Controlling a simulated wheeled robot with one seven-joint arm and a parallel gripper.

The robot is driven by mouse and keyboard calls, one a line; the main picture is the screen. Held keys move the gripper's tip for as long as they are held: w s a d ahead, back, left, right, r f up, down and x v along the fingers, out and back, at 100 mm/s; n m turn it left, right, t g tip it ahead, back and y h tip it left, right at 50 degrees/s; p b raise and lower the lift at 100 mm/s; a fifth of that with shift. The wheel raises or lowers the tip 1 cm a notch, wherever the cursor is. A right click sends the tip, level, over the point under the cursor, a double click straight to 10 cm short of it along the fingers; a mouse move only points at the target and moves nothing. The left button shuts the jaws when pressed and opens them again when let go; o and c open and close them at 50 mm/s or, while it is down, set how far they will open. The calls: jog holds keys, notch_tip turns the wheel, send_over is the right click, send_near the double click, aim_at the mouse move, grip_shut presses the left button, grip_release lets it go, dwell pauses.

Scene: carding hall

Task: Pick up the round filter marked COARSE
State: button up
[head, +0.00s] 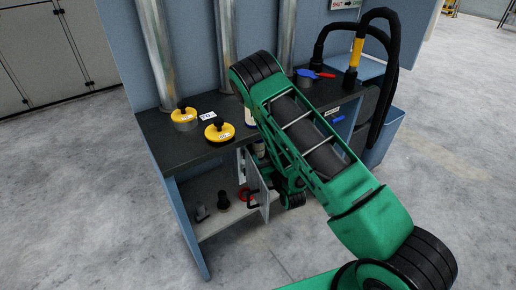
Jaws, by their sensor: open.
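The rear-left filter (188,117) has a grey lower body. The front-right filter (217,135) is flatter. Each bears a small pale label, too small to read, so I cannot tell which is marked COARSE. My green arm reaches up over the bench's right part and bends down in front of it. My gripper cannot be made out; the arm and the open cabinet door hide that area. Nothing visible touches either filter.
A white card (208,116) lies beside the filters on the bench (160,133). A small grey door (263,186) stands open below. Dark items and a red ring (245,194) sit on the lower shelf (212,223). Metal ducts (157,55) rise behind. Floor at left is clear.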

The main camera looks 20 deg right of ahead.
jog(key=shift+w+a+r, duration=0.1)
jog(key=shift+w+a, duration=0.05)
jog(key=shift+w, duration=1.25)
jog(key=shift+w+a, duration=0.1)
jog(key=shift+w, duration=1.25)
jog(key=c, duration=1.2)
